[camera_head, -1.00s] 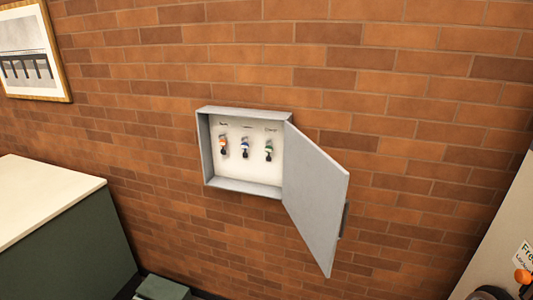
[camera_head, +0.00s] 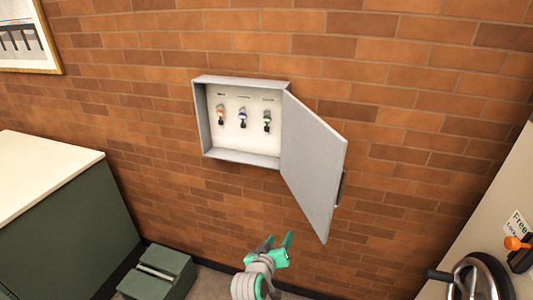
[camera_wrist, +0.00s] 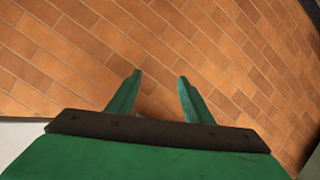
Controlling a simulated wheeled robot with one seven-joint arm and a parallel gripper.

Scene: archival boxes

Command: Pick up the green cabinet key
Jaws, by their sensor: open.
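The green cabinet key (camera_head: 267,120) hangs on the right inside a grey wall key box (camera_head: 240,160). An orange key (camera_head: 220,116) hangs on the left and a blue key (camera_head: 242,118) in the middle. The box's door (camera_head: 314,168) stands open to the right. My gripper (camera_head: 278,242) is below the box in the head view, with green fingers apart and nothing between them. In the wrist view my gripper (camera_wrist: 158,85) is open and faces the brick wall; no key shows there.
A dark green cabinet with a cream top (camera_head: 40,185) stands at the left. A green box (camera_head: 157,272) is on the floor beside it. A pale unit with a dark wheel-like handle (camera_head: 476,280) is at the lower right. The brick wall (camera_head: 400,130) is clear around the key box.

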